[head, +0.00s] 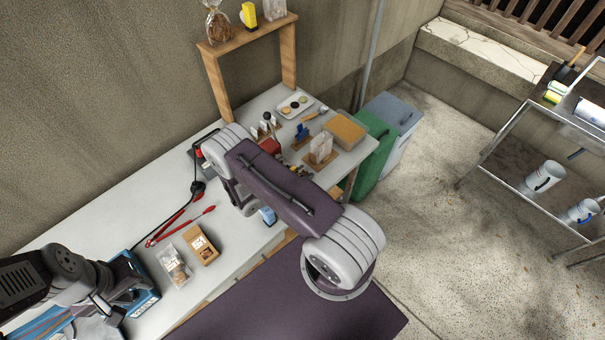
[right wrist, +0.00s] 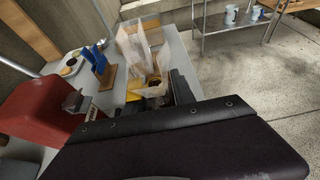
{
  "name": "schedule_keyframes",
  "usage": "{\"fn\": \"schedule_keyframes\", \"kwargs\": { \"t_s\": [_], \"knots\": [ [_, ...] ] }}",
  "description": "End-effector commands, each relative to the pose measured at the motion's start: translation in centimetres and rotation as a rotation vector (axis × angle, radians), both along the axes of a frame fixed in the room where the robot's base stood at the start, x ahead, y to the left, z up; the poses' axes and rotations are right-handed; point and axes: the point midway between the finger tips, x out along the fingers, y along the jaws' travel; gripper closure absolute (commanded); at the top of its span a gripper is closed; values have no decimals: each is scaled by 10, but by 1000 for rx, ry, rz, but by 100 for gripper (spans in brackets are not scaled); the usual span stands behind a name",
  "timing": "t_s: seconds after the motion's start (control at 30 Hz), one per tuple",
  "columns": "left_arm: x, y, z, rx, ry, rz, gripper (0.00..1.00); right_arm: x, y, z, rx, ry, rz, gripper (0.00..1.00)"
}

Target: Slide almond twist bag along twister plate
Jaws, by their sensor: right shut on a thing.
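My right gripper (right wrist: 172,88) is shut on a clear bag (right wrist: 154,84) with brown-orange contents, taken to be the almond twist bag. The jaws are small and dark in the right wrist view, and in the head view my purple-covered arm largely hides them. A red machine (right wrist: 38,108), likely the twister, stands left of the bag, with a small grey metal piece (right wrist: 73,100), perhaps its plate. The bag appears apart from it. The red machine also shows partly in the head view (head: 269,146). My left gripper (head: 112,308) is at the lower left; its jaws are unclear.
Clear bags stand on a wooden holder (head: 320,149) near a blue item (head: 301,131) and a tan box (head: 345,131). A filled bag (head: 173,265), a brown box (head: 201,244) and red tongs (head: 181,225) lie on the white table (head: 105,212). A wooden shelf (head: 288,55) rises behind.

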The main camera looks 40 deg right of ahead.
Motion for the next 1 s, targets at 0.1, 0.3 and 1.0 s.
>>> {"fn": "schedule_keyframes", "kwargs": {
  "t_s": [0.1,0.3,1.0],
  "knots": [
    [0,0,0,0,0,0,64,0,0,0,0,0,0,89],
    [0,0,-1,0,0,0,64,1,0,0,0,-1,0,89],
    [0,0,-11,0,0,0,64,16,1,-1,-1,-2,-1,89]
  ]
}}
